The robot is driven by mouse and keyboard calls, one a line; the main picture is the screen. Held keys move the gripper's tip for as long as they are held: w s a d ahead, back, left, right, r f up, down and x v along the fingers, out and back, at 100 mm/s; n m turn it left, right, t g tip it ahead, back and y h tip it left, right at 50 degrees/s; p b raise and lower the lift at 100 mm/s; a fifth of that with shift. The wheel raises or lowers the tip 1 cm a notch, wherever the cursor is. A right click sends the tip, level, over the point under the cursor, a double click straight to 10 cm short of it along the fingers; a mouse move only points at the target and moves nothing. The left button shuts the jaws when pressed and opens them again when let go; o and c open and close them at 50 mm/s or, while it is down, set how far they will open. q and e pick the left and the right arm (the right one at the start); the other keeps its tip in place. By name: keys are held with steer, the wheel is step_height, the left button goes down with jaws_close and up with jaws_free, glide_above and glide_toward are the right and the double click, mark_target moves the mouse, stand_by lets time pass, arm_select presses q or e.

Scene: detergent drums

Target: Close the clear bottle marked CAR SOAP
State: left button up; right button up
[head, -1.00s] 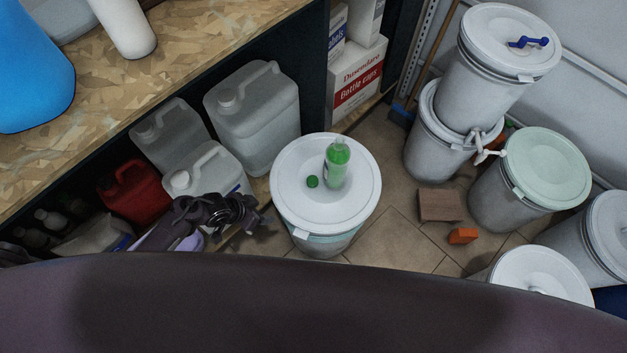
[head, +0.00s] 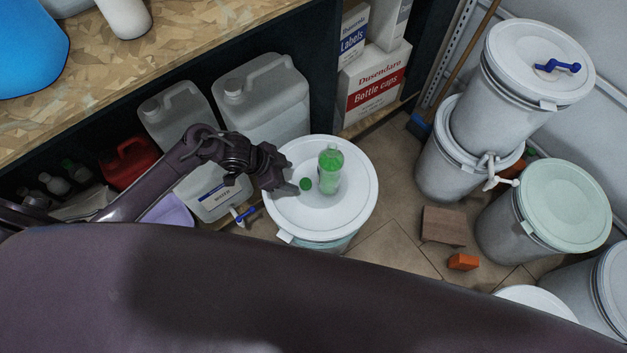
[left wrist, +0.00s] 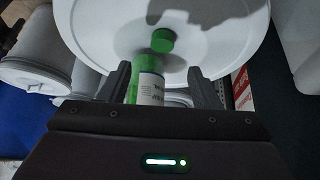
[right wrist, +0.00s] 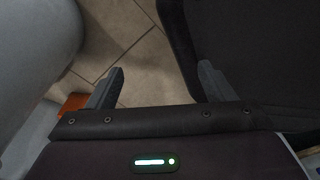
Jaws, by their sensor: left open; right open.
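A clear bottle (head: 329,172) with green liquid stands upright on the white lid (head: 350,210) of a drum. Its green cap (head: 306,184) is off and lies on the lid just left of the bottle. In the left wrist view the bottle (left wrist: 150,88) shows a white label too small to read, and the cap (left wrist: 163,40) lies apart from it. My left gripper (head: 284,184) is open and empty, just left of the cap in the head view; its fingers show in the left wrist view (left wrist: 161,82). My right gripper (right wrist: 160,82) is open and empty above the floor.
Jugs (head: 262,100) and a red canister (head: 127,160) stand on the shelf at left, behind my left arm. Stacked drums (head: 480,110) and a pale green-lidded drum (head: 545,215) stand at right. A brown block (head: 443,226) and orange block (head: 463,262) lie on the floor.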

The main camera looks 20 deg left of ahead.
mark_target(305, 183)
arm_select(q)
steer(key=shift+s+a, duration=0.1)
steer(key=shift+a, duration=0.05)
steer(key=shift+d+f, duration=0.2)
steer(key=shift+f, duration=0.3)
steer(key=shift+b+x, duration=0.3)
steer(key=shift+x, duration=0.5)
steer(key=shift+r, duration=0.1)
steer(key=shift+w+d+f, duration=0.2)
steer(key=shift+w+f, duration=0.05)
steer(key=shift+f, duration=0.1)
steer(key=b+x, duration=0.1)
steer(key=x, duration=0.3)
steer(key=shift+w+f, duration=0.15)
steer(key=shift+f, duration=0.1)
arm_select(e)
steer(key=w+a, duration=0.2)
steer(key=w, duration=0.1)
steer(key=shift+w+r, duration=0.1)
